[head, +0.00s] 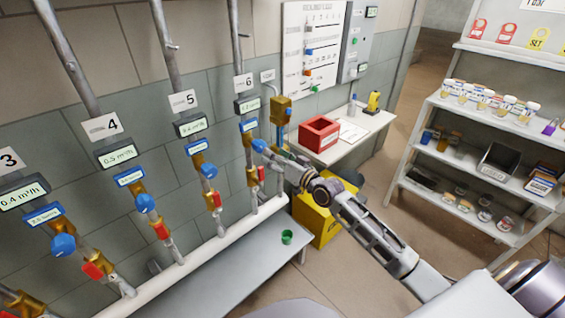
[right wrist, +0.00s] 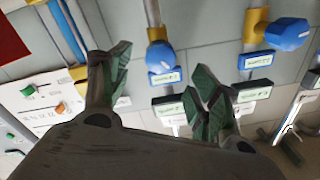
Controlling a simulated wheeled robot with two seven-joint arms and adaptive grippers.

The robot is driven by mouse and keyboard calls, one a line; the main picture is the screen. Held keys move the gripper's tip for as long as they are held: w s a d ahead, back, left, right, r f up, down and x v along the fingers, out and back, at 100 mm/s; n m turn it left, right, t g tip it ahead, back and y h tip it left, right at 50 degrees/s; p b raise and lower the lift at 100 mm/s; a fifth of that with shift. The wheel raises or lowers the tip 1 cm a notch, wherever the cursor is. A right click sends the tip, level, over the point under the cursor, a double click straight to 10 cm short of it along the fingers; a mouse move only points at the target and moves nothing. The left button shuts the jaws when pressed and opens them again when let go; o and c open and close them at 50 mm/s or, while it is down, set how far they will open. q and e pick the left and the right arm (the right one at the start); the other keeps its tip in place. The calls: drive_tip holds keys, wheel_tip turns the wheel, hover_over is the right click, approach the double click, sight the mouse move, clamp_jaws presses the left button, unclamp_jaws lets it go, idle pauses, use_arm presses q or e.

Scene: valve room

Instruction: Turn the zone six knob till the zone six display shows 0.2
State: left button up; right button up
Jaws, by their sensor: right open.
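The zone six knob (head: 260,146) is blue and sits on the pipe under the number 6 sign. The zone six display (head: 248,105) is lit above it, its digits too small to read. A blue label (head: 249,126) lies between them. My right gripper (head: 273,154) is close to the knob, just right of it in the head view. In the upside-down right wrist view, my right gripper (right wrist: 162,66) is open and empty. The zone six knob (right wrist: 160,55) appears between its two fingers; contact cannot be told. My left gripper is out of view.
The zone five knob (head: 209,171) and pipe stand left of zone six. A brass box (head: 281,110) with a blue pipe is close on the right. A red bin (head: 320,134) stands on a side table. Shelves (head: 480,115) line the right.

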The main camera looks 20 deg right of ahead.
drive_tip(key=shift+v, duration=1.65)
